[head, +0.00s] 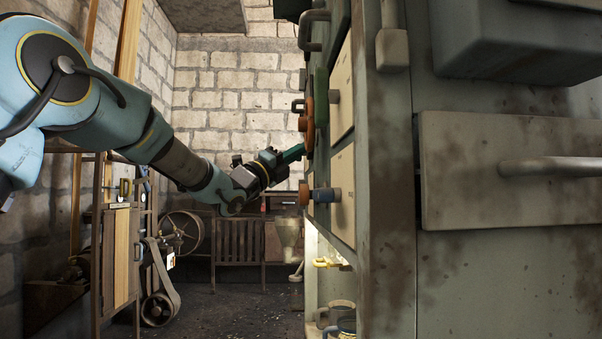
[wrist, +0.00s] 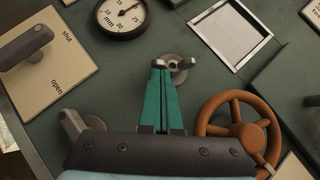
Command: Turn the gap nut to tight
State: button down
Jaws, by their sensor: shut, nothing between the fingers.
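A small metal wing nut (wrist: 179,64), which looks like the gap nut, sits on a round boss on the green panel in the wrist view. No label for it is readable. My gripper (wrist: 164,70) has teal fingers, shut with nothing between them. The fingertips are right at the nut's near left side and overlap it in the picture; I cannot tell whether they touch. In the head view my gripper (head: 302,149) reaches the panel's left face, and the nut cannot be made out there.
An orange handwheel (wrist: 238,128) is close right of the fingers. A dial gauge (wrist: 122,15) and a framed plate (wrist: 231,32) lie beyond. A lever (wrist: 27,44) on a plate marked shut and open is at left; another grey handle (wrist: 75,128) is nearer my gripper.

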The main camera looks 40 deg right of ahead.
jog(key=m+g+b, duration=0.3)
jog(key=m+g, duration=0.1)
jog(key=m, duration=0.1)
jog(key=w+d+m+g+y+b, duration=0.1)
jog(key=m+g+b, duration=0.2)
jog(key=m+g, duration=0.2)
jog(key=w+d+m+g+b, duration=0.1)
jog(key=m+g+b, duration=0.3)
jog(key=m, duration=0.1)
jog(key=shift+w+m+g, duration=0.1)
jog(key=shift+m+g, duration=0.3)
jog(key=shift+w+r, duration=0.1)
jog(key=shift+w, duration=0.05)
